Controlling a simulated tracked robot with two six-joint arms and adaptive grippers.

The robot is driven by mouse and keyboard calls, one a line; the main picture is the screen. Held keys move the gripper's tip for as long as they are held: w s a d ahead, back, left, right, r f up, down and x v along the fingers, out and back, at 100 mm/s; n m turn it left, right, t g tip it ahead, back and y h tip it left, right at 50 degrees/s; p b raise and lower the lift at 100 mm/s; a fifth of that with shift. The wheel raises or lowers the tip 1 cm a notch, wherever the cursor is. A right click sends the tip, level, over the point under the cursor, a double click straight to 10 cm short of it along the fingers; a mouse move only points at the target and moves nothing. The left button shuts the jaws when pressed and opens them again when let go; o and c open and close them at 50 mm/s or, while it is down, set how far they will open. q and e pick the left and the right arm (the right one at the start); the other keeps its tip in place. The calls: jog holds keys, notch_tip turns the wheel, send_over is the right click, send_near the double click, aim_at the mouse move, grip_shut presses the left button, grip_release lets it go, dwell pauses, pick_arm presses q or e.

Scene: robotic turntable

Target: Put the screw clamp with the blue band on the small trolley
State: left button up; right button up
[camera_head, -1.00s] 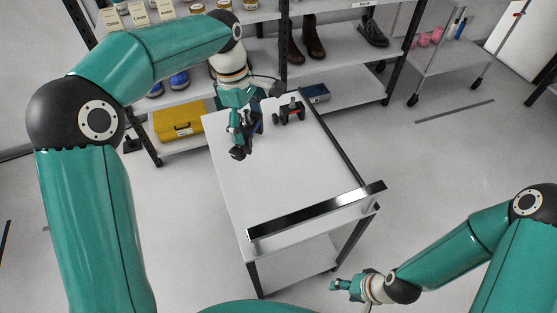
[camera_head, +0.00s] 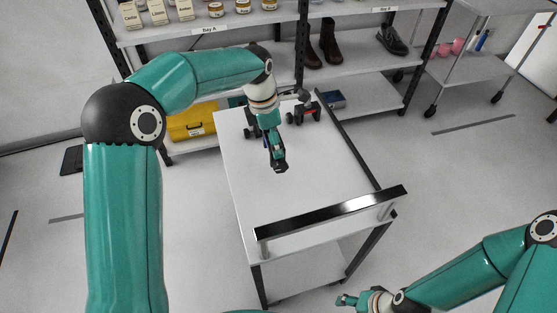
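A white-topped trolley (camera_head: 310,200) with a shiny bar handle (camera_head: 335,212) stands in the middle. A dark clamp with a red band (camera_head: 304,113) stands at its far end. My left gripper (camera_head: 280,168) points down over the far half of the trolley top, left of and nearer than the red-banded clamp. Dark parts (camera_head: 250,131) show just left of the gripper, and the gripper and wrist hide most of what is there. No blue band shows clearly now. Whether the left fingers hold anything cannot be told. My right gripper (camera_head: 345,300) is low at the right, off the trolley, too small to judge.
Behind the trolley stand shelves with jars, brown boots (camera_head: 330,43), a dark shoe (camera_head: 391,41), a yellow case (camera_head: 191,124) and a blue box (camera_head: 333,99). Another trolley (camera_head: 470,65) with pink items stands upper right. The near trolley top is clear.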

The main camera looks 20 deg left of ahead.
aim_at(268, 140)
pick_arm(q)
notch_tip(268, 140, down, 8)
jog(key=shift+f, duration=0.1)
dwell(0.4)
jog(key=o, duration=1.3)
jog(key=shift+o, duration=0.2)
jog(key=r, duration=0.4)
jog(key=a+r, duration=0.1)
jog(key=r, duration=0.7)
jog(key=shift+s+a, duration=0.35)
